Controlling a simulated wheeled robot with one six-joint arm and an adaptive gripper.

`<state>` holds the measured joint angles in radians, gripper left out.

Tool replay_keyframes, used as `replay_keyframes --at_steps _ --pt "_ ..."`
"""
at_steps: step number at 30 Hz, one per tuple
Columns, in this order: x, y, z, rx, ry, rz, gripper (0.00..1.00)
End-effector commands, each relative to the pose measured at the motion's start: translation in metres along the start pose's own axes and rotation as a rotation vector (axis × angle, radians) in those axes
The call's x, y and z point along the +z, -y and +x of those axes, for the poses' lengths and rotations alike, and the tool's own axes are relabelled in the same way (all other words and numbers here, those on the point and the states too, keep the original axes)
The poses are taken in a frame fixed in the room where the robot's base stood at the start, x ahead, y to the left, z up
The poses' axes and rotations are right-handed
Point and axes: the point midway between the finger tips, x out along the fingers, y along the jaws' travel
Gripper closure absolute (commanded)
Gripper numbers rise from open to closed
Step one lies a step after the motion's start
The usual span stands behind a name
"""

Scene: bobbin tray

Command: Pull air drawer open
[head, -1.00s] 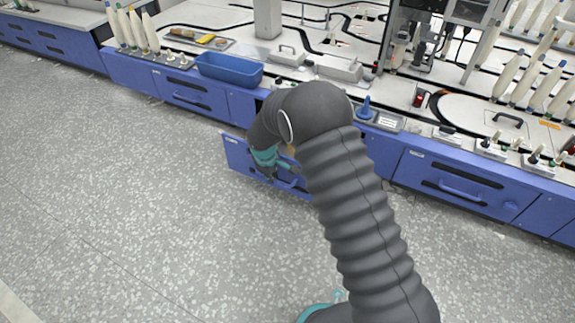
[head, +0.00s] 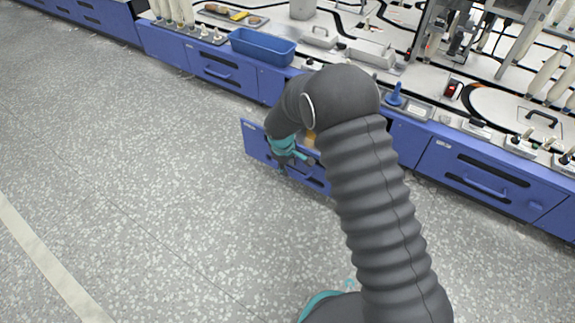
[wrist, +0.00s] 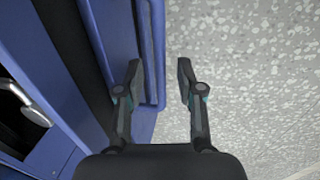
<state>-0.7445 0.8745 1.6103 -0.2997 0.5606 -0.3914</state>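The blue drawer (head: 255,139) stands pulled out from the cabinet row, its front well clear of the cabinet face. A tan item (head: 309,139) shows behind its front, partly hidden by my arm. My gripper (head: 287,163) is at the drawer front, by the handle. In the wrist view the blue bar handle (wrist: 152,40) lies between the two spread fingers of my gripper (wrist: 160,78), close to the left finger. A gap shows between the handle and the right finger. The drawer front (wrist: 112,25) is left of the handle. My arm hides the right part of the drawer.
A blue bin (head: 262,47) stands on the worktop above. A closed drawer with a black slot (head: 485,180) is to the right, another closed drawer (head: 217,70) to the left. The speckled floor (head: 130,180) in front is clear.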

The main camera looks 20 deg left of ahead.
Motion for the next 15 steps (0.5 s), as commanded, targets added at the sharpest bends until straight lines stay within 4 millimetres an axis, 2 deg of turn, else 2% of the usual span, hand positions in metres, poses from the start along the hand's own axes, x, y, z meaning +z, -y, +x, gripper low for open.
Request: replay_keyframes --at_steps 8,11,15 --pt "-0.001 0.0 -0.003 0.001 -0.002 0.0 0.62" --pt "-0.001 -0.001 -0.012 0.002 -0.002 0.001 0.62" --pt "-0.001 -0.001 -0.035 0.003 -0.003 0.0 0.62"
